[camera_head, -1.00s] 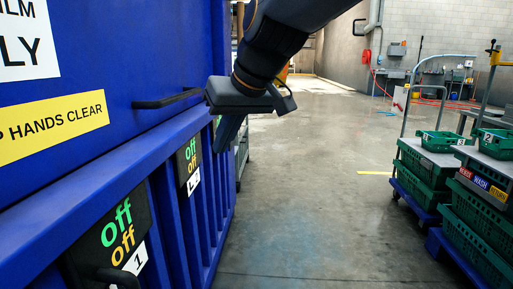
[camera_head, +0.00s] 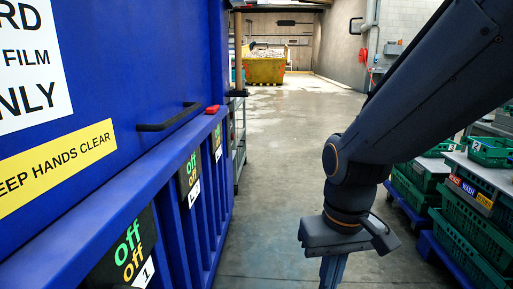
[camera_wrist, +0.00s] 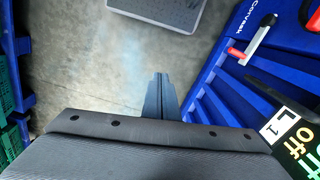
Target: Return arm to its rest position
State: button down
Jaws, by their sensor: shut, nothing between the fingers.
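My gripper (camera_head: 333,272) hangs from the arm at the right of centre in the head view, pointing down over the open floor. It is empty, and its lower end runs toward the picture's bottom edge. In the wrist view the two fingers (camera_wrist: 160,97) lie together with nothing between them. The arm comes in from the upper right and covers part of the room behind. The gripper is apart from the blue machine (camera_head: 108,80) on the left.
The machine's ledge has a black handle bar (camera_head: 168,117), a red piece (camera_head: 212,109) and several "off" panels. Stacked green crates (camera_head: 470,235) stand on trolleys at the right. A yellow skip (camera_head: 264,68) is far back. The concrete floor (camera_head: 275,160) between is clear.

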jog(key=d+r+m+p, duration=0.1)
jog(key=d+r+p, duration=0.5)
jog(key=p, duration=0.3)
jog(key=shift+s+m, duration=0.3)
jog(key=shift+s, duration=0.05)
dwell(0.3)
